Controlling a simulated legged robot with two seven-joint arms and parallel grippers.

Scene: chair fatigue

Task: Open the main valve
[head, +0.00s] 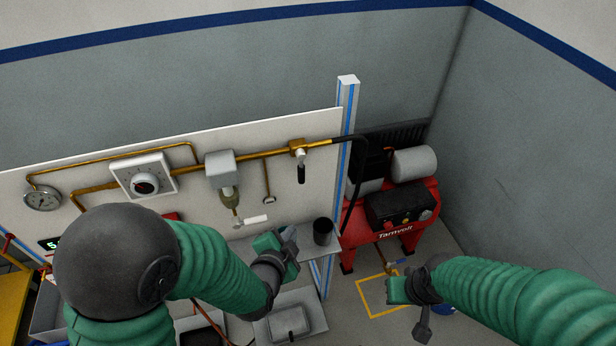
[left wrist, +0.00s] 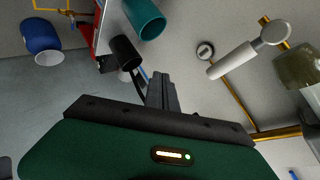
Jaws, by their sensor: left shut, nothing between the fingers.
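A brass valve (head: 297,147) sits on the pipe at the right end of the white panel, with a black lever (head: 301,173) hanging down from it. I take this to be the main valve; no label is readable. My left gripper (head: 291,240) is shut and empty, below the lever and in front of the panel, touching nothing that I can see. Its closed fingers (left wrist: 162,92) show in the left wrist view. My right gripper (head: 423,322) is low at the right, away from the panel; its finger opening cannot be made out.
A filter unit (head: 228,192) hangs on the panel, with a white handle (head: 256,219) below it, also in the left wrist view (left wrist: 233,60). A black cup (head: 323,231) stands on the shelf beside my left gripper. A red compressor (head: 390,215) stands behind the post (head: 347,110).

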